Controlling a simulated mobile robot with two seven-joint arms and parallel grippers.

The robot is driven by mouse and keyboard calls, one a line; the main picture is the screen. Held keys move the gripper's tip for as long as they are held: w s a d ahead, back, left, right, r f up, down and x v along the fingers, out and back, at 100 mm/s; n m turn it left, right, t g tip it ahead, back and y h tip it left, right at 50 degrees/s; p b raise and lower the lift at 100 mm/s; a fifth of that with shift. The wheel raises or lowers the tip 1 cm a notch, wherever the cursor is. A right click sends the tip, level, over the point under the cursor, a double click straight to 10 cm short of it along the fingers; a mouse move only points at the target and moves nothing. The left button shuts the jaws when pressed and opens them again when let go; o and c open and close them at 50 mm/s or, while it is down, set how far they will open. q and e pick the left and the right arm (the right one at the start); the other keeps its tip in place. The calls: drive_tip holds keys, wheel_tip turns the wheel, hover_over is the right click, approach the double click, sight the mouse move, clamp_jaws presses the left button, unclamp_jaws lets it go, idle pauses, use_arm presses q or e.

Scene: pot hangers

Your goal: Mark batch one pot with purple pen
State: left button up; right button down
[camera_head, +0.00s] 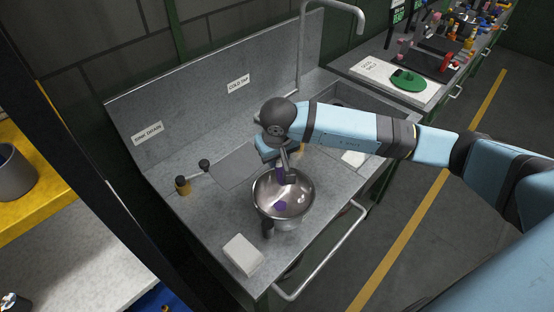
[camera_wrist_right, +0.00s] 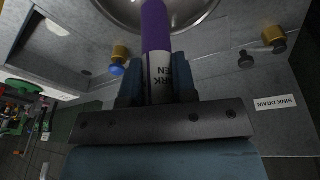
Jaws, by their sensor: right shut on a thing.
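My right gripper (camera_head: 286,171) is shut on the purple pen (camera_head: 280,174) above the metal pot. In the right wrist view the pen (camera_wrist_right: 155,28) has a purple end and a white lettered label, held between the two fingers (camera_wrist_right: 158,90). The pen's far end reaches toward the pot. The shiny round pot (camera_head: 302,203) stands on the grey sink counter with a dark handle toward the front, and its rim shows in the right wrist view (camera_wrist_right: 195,22). A purple patch shows inside the pot; I cannot tell if it is a mark or a reflection. My left gripper is out of view.
A pale block (camera_head: 243,255) lies on the counter in front of the pot. Brass-and-black taps (camera_head: 183,186) stand at the back left. A sink basin (camera_head: 345,97) is at the right, beside a tall faucet (camera_head: 301,50). A yellow shelf (camera_head: 50,195) stands at the far left.

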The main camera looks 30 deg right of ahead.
drive_tip(key=shift+w+p+v, duration=0.2)
drive_tip(key=shift+p+v, duration=0.15)
drive_tip(key=shift+v, duration=0.7)
drive_tip(key=shift+w+p+v, duration=0.25)
drive_tip(key=shift+p+v, duration=0.05)
drive_tip(key=shift+v, duration=0.75)
drive_tip(key=shift+d, duration=0.2)
drive_tip(key=s, duration=0.6)
drive_tip(key=shift+s+a+r, duration=0.15)
drive_tip(key=shift+a+r, duration=0.05)
drive_tip(key=shift+r, duration=0.25)
